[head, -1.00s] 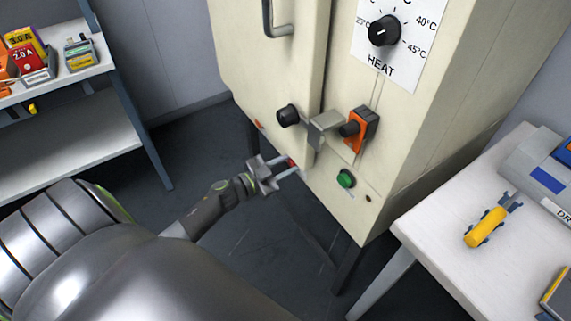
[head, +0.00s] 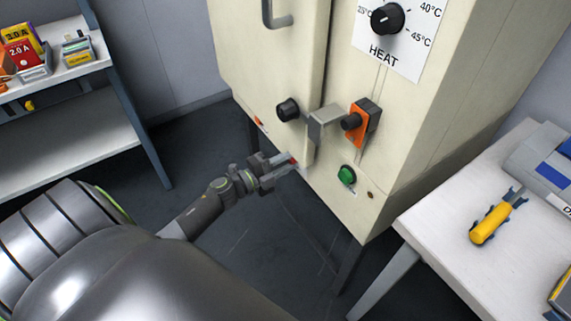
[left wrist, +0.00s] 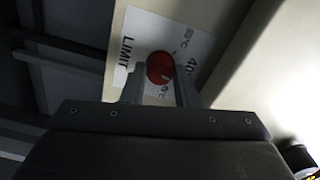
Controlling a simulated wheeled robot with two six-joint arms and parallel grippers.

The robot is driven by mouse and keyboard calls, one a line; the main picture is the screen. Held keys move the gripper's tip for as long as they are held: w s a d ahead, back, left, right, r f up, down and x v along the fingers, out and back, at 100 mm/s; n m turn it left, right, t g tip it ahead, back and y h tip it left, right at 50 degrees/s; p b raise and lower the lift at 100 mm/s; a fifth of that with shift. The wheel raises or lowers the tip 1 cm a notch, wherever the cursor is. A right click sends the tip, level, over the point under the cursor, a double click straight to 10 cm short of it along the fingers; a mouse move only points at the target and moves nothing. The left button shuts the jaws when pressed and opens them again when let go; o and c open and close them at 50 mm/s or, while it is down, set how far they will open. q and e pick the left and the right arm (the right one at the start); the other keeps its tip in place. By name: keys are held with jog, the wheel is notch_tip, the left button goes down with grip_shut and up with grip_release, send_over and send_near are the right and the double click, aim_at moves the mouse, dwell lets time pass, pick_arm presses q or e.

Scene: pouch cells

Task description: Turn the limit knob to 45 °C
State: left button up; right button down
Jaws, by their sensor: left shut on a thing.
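The limit knob is a small red round knob on the lower front of the cream cabinet. In the left wrist view the limit knob (left wrist: 160,68) sits on a white plate (left wrist: 140,38) marked LIMIT, with temperature marks around it that are only partly readable. My left gripper (left wrist: 161,88) has its fingers on either side of the knob and is shut on it. In the head view the left gripper (head: 287,168) reaches the cabinet (head: 285,70) from the left, and only a bit of red (head: 294,160) shows between its fingertips. My right gripper is not in view.
The HEAT dial (head: 387,18) is higher up. A white table (head: 440,215) with a yellow-handled tool (head: 490,224) stands right; shelves (head: 80,150) stand left.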

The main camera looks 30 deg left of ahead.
pick_arm(q)
jog(key=m+b, duration=0.1)
jog(key=m, duration=0.2)
jog(key=m+b, duration=0.2)
jog(key=m, duration=0.2)
jog(key=shift+f+m, duration=0.2)
jog(key=shift+m, duration=0.1)
jog(key=shift+m+b, duration=0.35)
jog(key=shift+m, duration=0.45)
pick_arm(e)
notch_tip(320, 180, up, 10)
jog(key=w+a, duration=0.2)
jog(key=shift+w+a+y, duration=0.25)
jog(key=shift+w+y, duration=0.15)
pick_arm(q)
jog(key=o, duration=1)
jog(key=shift+r, duration=0.1)
jog(key=shift+s, duration=0.1)
